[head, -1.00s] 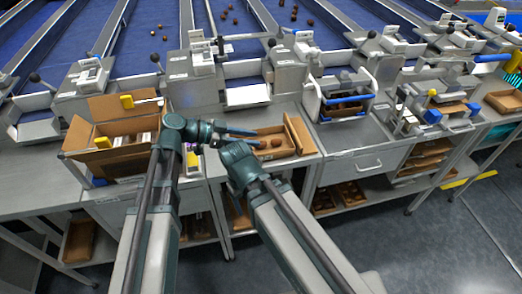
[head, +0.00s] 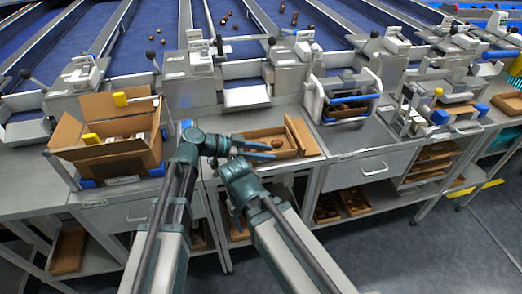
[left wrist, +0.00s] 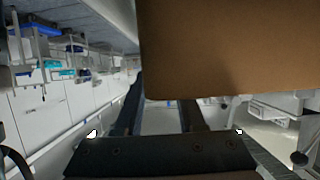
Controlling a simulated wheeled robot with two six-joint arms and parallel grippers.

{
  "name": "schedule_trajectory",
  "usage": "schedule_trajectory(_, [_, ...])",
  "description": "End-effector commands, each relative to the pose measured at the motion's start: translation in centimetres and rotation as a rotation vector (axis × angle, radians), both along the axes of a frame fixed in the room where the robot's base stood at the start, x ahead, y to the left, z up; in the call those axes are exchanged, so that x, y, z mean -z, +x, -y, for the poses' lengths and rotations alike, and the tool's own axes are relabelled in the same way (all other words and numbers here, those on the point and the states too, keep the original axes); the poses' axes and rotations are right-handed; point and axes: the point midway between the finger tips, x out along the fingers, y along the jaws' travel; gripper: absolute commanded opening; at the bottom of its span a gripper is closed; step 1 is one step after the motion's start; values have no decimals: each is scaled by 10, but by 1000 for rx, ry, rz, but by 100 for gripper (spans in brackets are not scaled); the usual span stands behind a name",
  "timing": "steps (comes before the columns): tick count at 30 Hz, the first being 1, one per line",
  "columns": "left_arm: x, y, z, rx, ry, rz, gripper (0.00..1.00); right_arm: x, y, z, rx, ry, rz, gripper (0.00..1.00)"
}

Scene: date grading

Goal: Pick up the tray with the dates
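A shallow brown tray (head: 291,151) with a few dark dates (head: 277,143) sits on the grey bench in the middle of the head view. My left gripper (head: 262,151) is at the tray's left end, its fingers pointing right toward the dates. In the left wrist view its two dark fingers (left wrist: 162,112) stand apart with nothing visible between them. A large plain brown surface (left wrist: 230,50) fills the upper right there; I cannot tell which object it is. My right arm ends close beside the left gripper, and its fingers cannot be made out.
An open cardboard carton (head: 112,158) stands on the bench to the left, with a yellow-handled item on it. A brown board (head: 302,134) leans at the tray's right side. Metal chutes line the back; clear bench (head: 345,135) lies to the right.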

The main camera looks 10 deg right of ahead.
Motion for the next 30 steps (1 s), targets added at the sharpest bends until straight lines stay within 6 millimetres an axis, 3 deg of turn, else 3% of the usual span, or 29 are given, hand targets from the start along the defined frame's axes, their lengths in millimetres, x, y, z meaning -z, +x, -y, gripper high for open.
schedule_trajectory(4, [10, 1, 19, 2, 0, -1, 39, 10, 0, 0, 0, 0, 0, 71])
schedule_trajectory(11, [9, 1, 21, -1, 0, -1, 39, 9, 0, 0, 0, 0, 0, 71])
schedule_trajectory(18, [9, 1, 21, 0, 0, -1, 0, 9, 0, 0, 0, 0, 0, 71])
schedule_trajectory(30, [9, 1, 21, -1, 0, -1, 0, 9, 0, 0, 0, 0, 0, 71])
